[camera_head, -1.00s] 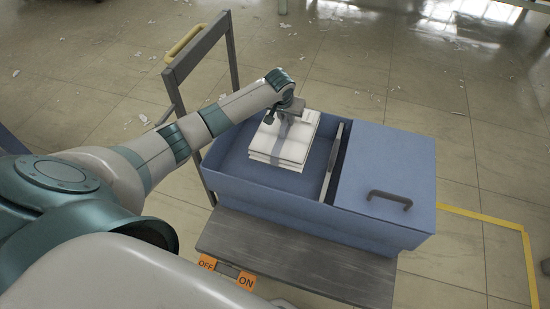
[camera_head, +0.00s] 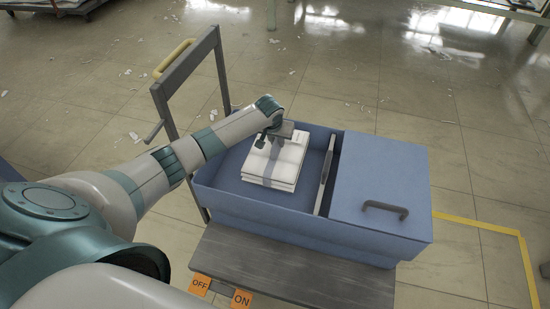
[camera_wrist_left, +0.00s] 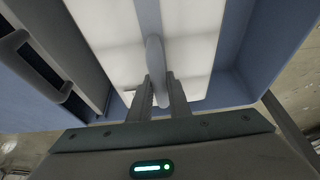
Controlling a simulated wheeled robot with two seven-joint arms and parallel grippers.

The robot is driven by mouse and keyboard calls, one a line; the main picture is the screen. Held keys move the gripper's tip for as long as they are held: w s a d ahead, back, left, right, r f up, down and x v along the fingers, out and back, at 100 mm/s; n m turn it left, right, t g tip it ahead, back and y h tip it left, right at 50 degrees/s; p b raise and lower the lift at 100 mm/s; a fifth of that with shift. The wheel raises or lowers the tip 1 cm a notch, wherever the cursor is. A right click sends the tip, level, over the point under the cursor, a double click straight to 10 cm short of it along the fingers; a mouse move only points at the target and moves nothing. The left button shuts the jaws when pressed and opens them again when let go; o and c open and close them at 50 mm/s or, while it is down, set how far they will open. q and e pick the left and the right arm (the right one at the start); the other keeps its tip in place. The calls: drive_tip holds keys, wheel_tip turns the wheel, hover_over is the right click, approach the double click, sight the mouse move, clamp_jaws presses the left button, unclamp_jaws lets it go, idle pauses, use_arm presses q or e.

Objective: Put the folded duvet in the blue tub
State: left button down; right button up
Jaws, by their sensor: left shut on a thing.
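The folded duvet (camera_head: 270,168) is a white, layered, squarish bundle with a grey band across it. It is within the open left part of the blue tub (camera_head: 225,200); I cannot tell whether it touches the floor of the tub. My left gripper (camera_head: 268,142) is over the duvet's far part. In the left wrist view my left gripper (camera_wrist_left: 161,97) is shut on the grey band (camera_wrist_left: 152,45), with the white duvet (camera_wrist_left: 110,25) filling the view behind it. My right gripper is not in view.
A blue lid with a dark handle (camera_head: 385,208) covers the tub's right part. A grey divider (camera_head: 326,178) stands beside the open part. The tub rests on a trolley with a grey deck (camera_head: 270,262) and an upright frame (camera_head: 188,68) at left.

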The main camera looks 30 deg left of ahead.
use_arm(q)
wheel_tip(320, 180, down, 2)
drive_tip(key=shift+f, duration=0.45)
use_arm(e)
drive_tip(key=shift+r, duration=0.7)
